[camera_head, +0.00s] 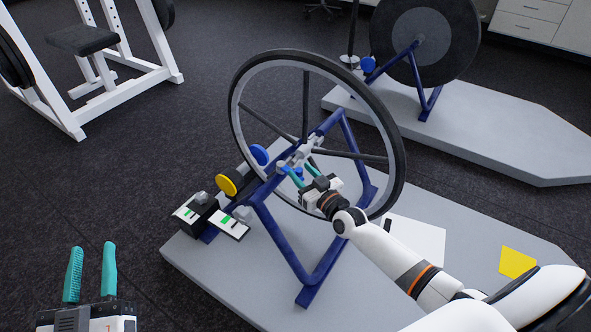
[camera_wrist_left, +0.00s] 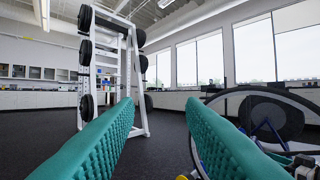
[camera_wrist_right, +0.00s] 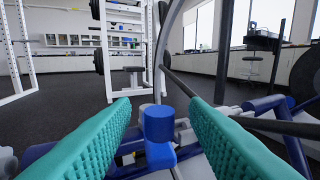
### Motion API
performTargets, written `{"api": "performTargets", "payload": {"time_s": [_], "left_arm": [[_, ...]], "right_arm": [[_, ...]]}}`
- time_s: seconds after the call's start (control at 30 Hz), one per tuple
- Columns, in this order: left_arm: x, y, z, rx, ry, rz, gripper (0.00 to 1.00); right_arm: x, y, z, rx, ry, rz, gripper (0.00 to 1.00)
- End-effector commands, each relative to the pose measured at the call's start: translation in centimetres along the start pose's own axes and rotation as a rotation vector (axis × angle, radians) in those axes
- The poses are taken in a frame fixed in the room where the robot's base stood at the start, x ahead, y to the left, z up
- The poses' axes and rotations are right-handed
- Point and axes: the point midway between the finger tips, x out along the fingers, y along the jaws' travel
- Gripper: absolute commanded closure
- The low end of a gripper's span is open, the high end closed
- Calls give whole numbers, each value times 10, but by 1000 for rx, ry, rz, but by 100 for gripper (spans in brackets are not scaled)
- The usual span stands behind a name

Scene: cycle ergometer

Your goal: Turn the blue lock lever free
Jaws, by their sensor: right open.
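The blue lock lever (camera_wrist_right: 160,135) stands upright between the teal fingers of my right gripper (camera_wrist_right: 163,120) in the right wrist view, with gaps on both sides. In the head view only a small blue bit of the lever (camera_head: 298,172) shows by the wheel's hub, partly hidden by the fingers. My right gripper (camera_head: 301,170) is open there, reaching in from the right in front of the wheel (camera_head: 397,150). My left gripper (camera_head: 92,260) is open and empty at the lower left, far from the lever; its spread fingers (camera_wrist_left: 160,125) fill the left wrist view's lower part.
The dark-blue frame (camera_head: 282,240) carries a blue disc (camera_head: 259,154), a yellow disc (camera_head: 227,185) and small display boxes (camera_head: 229,224). It stands on a grey platform (camera_head: 240,285). A second ergometer (camera_head: 425,40) and a white rack (camera_head: 150,78) stand behind.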

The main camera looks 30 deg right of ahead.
Motion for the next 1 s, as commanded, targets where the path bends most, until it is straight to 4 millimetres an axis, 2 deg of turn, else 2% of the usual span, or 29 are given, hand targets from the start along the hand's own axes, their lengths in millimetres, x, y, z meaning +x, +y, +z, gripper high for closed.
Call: {"api": "performTargets", "payload": {"time_s": [0.1,0.3,0.5,0.73,1.0], "left_arm": [[0,-3,16,-5,-122,-7,64],[-4,-6,38,-10,-264,-13,64],[-6,-7,46,-12,-318,-15,64],[-6,-7,47,-12,-320,-15,64],[-6,-7,47,-12,-318,-15,64]], "right_arm": [[16,0,-1,-1,-1,0,59],[32,0,-1,1,1,0,59],[37,0,0,0,1,0,59],[37,0,0,0,1,0,59],[37,0,0,0,1,0,100]]}}
